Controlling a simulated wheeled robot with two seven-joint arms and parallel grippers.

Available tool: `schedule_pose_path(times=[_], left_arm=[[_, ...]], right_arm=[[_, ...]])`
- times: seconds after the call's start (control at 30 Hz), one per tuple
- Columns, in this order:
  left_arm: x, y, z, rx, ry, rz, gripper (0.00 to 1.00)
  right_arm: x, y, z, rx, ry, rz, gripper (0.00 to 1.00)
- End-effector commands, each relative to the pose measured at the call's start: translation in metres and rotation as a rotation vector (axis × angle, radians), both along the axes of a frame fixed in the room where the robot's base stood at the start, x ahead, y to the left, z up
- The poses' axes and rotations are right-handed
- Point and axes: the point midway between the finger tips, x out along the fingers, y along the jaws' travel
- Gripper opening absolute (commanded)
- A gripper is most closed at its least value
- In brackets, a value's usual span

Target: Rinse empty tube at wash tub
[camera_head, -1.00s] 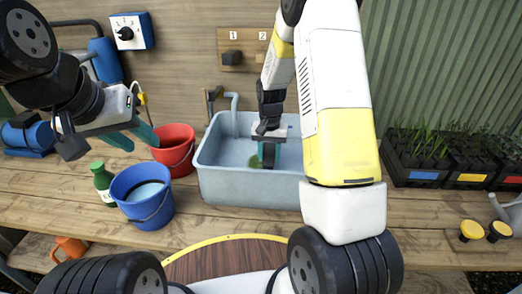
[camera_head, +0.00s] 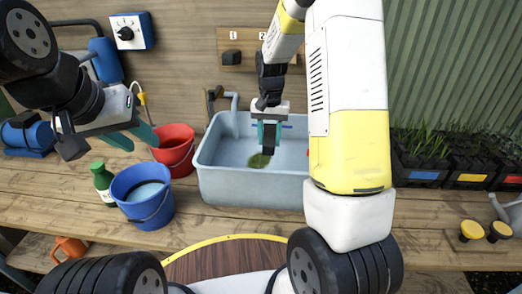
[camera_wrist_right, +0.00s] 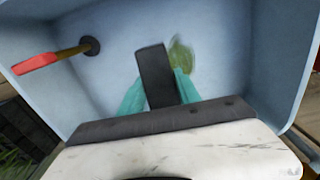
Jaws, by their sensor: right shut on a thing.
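The pale blue-grey wash tub (camera_head: 250,187) stands on the bench in the middle of the head view. My right gripper (camera_head: 269,140) is over the tub's inside, its teal fingers shut on a dark tube (camera_head: 269,136). In the right wrist view the dark tube (camera_wrist_right: 154,75) sits between the two teal fingers, above the tub floor (camera_wrist_right: 120,70). Whether it touches the floor, I cannot tell. A green patch (camera_head: 260,161) lies in the tub beside the tube. My left gripper (camera_head: 141,145) is open and empty, above the bench near the buckets.
A blue bucket (camera_head: 143,208), a red bucket (camera_head: 174,150) and a green bottle (camera_head: 103,183) stand left of the tub. Planted trays (camera_head: 425,172) stand at right. Bench in front of the tub is clear.

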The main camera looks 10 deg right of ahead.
Motion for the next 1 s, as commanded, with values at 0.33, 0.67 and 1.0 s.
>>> schedule_pose_path(times=[0.33, 0.67, 1.0], left_arm=[[0.0, 0.0, 0.0, 0.0, 0.0, 0.0, 0.36], [0.0, 0.0, 0.0, 0.0, 0.0, 0.0, 0.36], [0.0, 0.0, 0.0, 0.0, 0.0, 0.0, 0.36]], right_arm=[[0.0, 0.0, 0.029, 0.0, -0.002, 0.001, 0.01], [0.0, 0.0, 0.055, 0.0, -0.002, 0.001, 0.01], [0.0, 0.0, 0.078, 0.0, -0.001, 0.001, 0.01]])
